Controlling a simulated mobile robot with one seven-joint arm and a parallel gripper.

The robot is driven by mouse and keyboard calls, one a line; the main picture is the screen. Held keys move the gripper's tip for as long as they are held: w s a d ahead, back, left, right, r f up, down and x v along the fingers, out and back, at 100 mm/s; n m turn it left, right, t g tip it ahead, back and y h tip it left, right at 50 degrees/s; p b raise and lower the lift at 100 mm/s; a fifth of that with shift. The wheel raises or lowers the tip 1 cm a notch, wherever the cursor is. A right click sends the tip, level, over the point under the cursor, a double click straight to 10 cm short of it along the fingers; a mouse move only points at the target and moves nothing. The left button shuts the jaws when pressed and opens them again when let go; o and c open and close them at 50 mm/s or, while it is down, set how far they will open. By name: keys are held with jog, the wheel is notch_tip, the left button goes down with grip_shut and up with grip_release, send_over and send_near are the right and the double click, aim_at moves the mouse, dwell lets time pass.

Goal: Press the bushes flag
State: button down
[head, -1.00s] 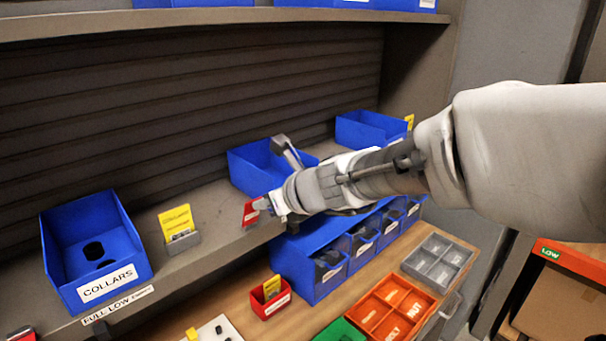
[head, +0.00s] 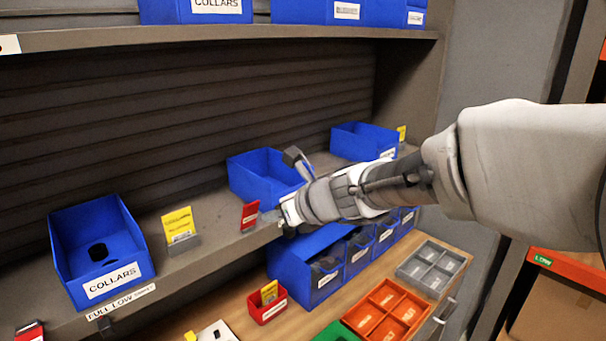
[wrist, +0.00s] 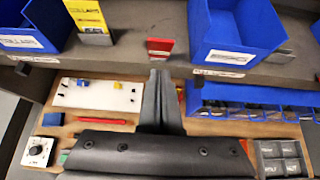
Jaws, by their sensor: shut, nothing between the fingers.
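A small red flag (head: 250,215) stands on the shelf edge, left of the middle blue bin (head: 262,178). It also shows in the wrist view (wrist: 160,48), where its lettering is too small to read. A yellow flag (head: 180,225) stands in a grey holder beside the COLLARS bin (head: 105,255). Another yellow flag (head: 402,133) is by the right blue bin (head: 365,141). I cannot read which flag says bushes. My gripper (wrist: 158,75) is shut and empty, just in front of the red flag, with a small gap between them.
The shelf lip (head: 215,255) runs just below the flags. On the bench below are a blue bin row (head: 310,265), a red card box (head: 267,303), an orange tray (head: 385,312) and a grey tray (head: 432,268). A white board (wrist: 100,95) lies under the shelf.

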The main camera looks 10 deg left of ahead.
notch_tip(320, 180, up, 9)
jog(key=p, duration=0.1)
jog(key=shift+w+p, duration=0.15)
jog(key=shift+p, duration=0.2)
jog(key=shift+f, duration=0.1)
